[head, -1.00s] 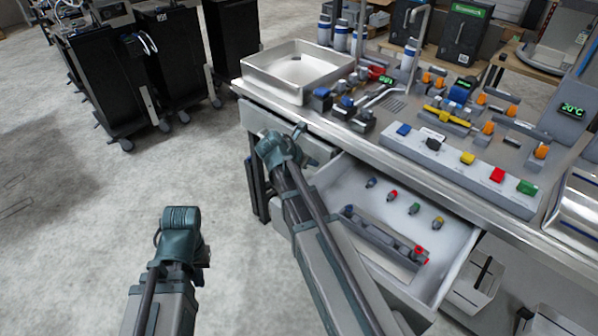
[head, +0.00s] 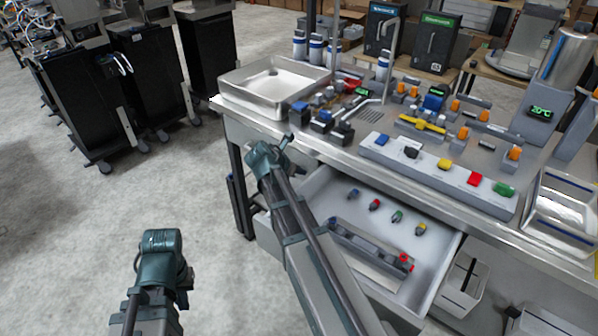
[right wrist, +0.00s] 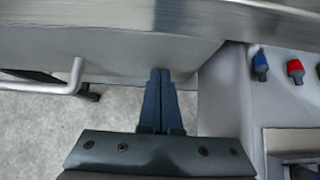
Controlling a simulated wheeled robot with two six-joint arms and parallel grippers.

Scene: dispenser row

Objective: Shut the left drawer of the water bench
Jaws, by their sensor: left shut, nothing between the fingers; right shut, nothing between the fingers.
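On the water bench (head: 330,153), the left drawer's pale front (head: 262,132) lies under the worktop edge below the steel sink tray. It looks flush or nearly so; the exact gap cannot be told. Its front (right wrist: 120,42) and bar handle (right wrist: 50,88) show in the right wrist view. My right gripper (head: 287,140) is shut and empty, its fingertips (right wrist: 160,72) at the lower edge of that front, right of the handle; contact cannot be told. Another drawer (head: 335,205) stands open to its right. My left gripper (head: 160,250) is low over the floor, its fingertips hidden.
The open drawer holds several small coloured parts (head: 375,204) and a grey rack (head: 365,245), beside my right arm. A steel sink tray (head: 230,98) sits above on the worktop. Dark carts (head: 85,100) stand at the left. The floor between is clear.

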